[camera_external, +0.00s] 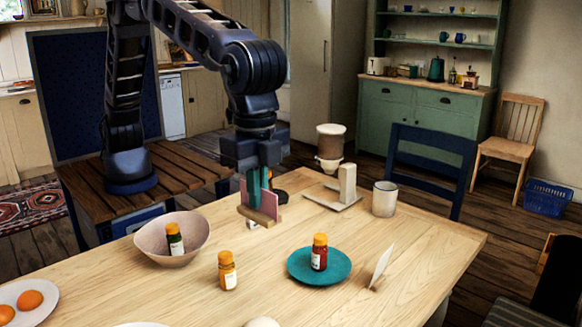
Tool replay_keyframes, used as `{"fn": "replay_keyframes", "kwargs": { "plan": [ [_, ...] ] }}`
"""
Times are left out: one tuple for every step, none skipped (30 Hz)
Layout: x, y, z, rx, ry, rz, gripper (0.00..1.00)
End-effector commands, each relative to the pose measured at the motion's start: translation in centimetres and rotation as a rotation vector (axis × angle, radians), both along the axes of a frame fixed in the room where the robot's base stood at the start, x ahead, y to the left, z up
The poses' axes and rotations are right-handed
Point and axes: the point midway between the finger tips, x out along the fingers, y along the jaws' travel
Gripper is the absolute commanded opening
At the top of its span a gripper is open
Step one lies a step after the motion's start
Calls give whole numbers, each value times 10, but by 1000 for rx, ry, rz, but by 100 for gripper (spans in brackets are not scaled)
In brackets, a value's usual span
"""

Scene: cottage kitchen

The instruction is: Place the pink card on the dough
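A pink card (273,201) stands upright at the back left of the table, with a light wooden strip or stand (260,216) along its foot. My gripper (257,200) points down at the card, its teal fingers overlapping the card's middle. I cannot tell whether the fingers are closed on it or apart around it. A pale rounded thing (262,322), which may be the dough, is cut off by the bottom edge of the view.
A pink bowl (185,226) with a dark jar, an orange-capped jar (227,270), a teal plate (335,271) with another jar, and a leaning white card (381,264) stand on the table. The table's right end is clear.

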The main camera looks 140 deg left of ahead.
Motion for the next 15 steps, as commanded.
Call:
{"fn": "replay_keyframes", "kwargs": {
  "plan": [
    [1,-9,0,0,0,-15,0],
    [1,-14,-1,0,0,-24,0],
    [0,-10,-11,1,4,-18,0],
    [0,-10,-16,0,3,-18,0],
    [1,-10,-21,0,2,-17,0],
    [0,-10,-26,0,2,-17,0],
    [0,-10,-30,0,3,-17,0],
    [0,-10,-35,0,3,-17,0],
    [0,-10,-40,0,1,-18,0],
    [1,-10,-43,0,1,-18,0],
    [1,-10,-45,0,1,-18,0],
    [1,-9,-49,0,1,-17,0],
    [1,-9,-53,0,1,-17,0],
    [1,-9,-56,0,1,-17,0],
    [0,-9,-62,1,3,-17,0]
  ]
}}
